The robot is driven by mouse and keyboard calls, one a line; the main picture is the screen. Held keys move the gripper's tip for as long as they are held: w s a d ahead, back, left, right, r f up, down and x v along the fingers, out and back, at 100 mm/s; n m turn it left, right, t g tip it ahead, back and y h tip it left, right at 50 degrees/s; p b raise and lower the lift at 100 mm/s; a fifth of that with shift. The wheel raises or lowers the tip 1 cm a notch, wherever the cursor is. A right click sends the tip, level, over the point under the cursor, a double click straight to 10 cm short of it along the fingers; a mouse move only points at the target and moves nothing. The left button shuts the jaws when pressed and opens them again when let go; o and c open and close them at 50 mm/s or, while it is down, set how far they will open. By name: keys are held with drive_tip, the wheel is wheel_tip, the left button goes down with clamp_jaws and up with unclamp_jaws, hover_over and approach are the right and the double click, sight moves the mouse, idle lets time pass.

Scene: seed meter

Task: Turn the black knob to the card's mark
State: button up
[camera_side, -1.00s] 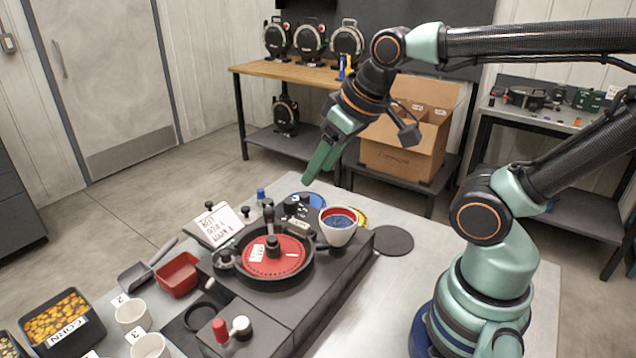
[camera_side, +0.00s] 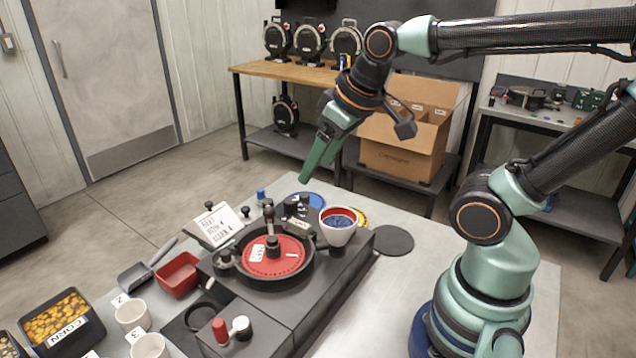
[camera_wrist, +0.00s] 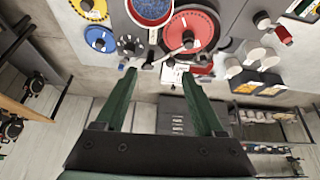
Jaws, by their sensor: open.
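The black knob (camera_side: 291,208) sits on the unit behind the red seed disc in the side view. In the wrist view the knob (camera_wrist: 130,45) shows with pale marks around it. A white card (camera_side: 219,225) with handwriting leans on a stand to its left; the writing is too small to read surely. The card also shows in the wrist view (camera_wrist: 174,72). My gripper (camera_side: 308,176) is above and behind the knob, apart from it, pointing down. Its green fingers (camera_wrist: 160,76) are open with nothing between them.
A white cup of blue seeds (camera_side: 338,232) stands close right of the knob. The red disc (camera_side: 274,254) with its black hub is in front. A blue disc (camera_side: 315,200) lies behind. The metal table's right side is mostly clear.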

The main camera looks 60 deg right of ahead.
drive_tip(key=w+d+n+g, duration=0.3)
drive_tip(key=w+d+n, duration=0.1)
drive_tip(key=w, duration=0.3)
drive_tip(key=n+g, duration=0.2)
drive_tip(key=n, duration=0.1)
hover_over(290, 200)
wheel_tip(290, 200, down, 5)
wheel_tip(290, 200, down, 12)
drive_tip(key=shift+r, duration=0.2)
clamp_jaws()
